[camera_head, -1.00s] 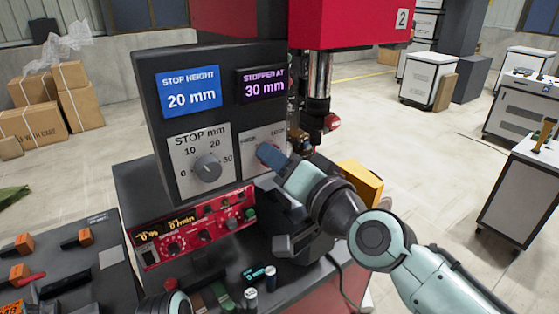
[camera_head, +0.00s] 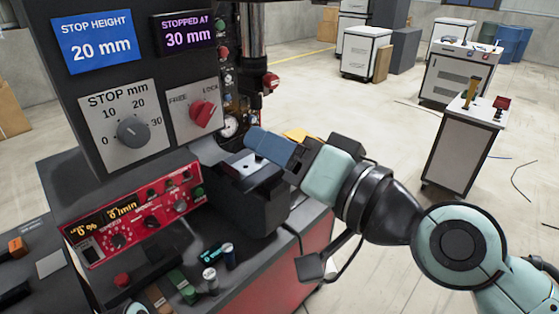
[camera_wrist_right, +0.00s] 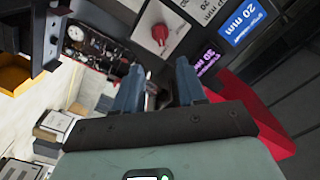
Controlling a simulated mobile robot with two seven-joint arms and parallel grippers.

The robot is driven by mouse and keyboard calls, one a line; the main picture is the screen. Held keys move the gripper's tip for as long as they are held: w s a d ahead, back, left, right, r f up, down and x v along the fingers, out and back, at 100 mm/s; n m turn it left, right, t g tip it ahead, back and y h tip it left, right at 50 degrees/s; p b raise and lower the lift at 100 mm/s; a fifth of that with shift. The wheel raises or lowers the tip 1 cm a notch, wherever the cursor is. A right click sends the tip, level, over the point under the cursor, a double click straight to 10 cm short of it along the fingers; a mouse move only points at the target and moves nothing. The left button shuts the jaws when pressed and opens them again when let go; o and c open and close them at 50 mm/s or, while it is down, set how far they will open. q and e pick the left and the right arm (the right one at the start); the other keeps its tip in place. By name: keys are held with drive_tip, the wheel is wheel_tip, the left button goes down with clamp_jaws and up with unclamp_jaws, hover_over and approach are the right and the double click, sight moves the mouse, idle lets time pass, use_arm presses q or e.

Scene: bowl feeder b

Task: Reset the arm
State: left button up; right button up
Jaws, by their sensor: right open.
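My right gripper (camera_head: 256,142) comes in from the right in the head view. Its blue fingers are open with nothing between them, right of and below the red FREE/LOCK knob (camera_head: 203,112), and apart from it. In the right wrist view the two open fingers (camera_wrist_right: 159,82) show with a gap, and the red knob (camera_wrist_right: 160,34) is beyond them. The red knob's handle slants, its upper end toward the LOCK side. The grey STOP mm dial (camera_head: 132,130) sits to its left. My left gripper is not in view.
The dark control panel shows a blue STOP HEIGHT 20 mm display (camera_head: 97,42) and a STOPPED AT 30 mm display (camera_head: 183,32). A red control box (camera_head: 135,214) is below. A dark block (camera_head: 250,200) stands close under my right gripper.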

drive_tip(key=shift+s+d, duration=0.25)
drive_tip(key=shift+w, duration=0.1)
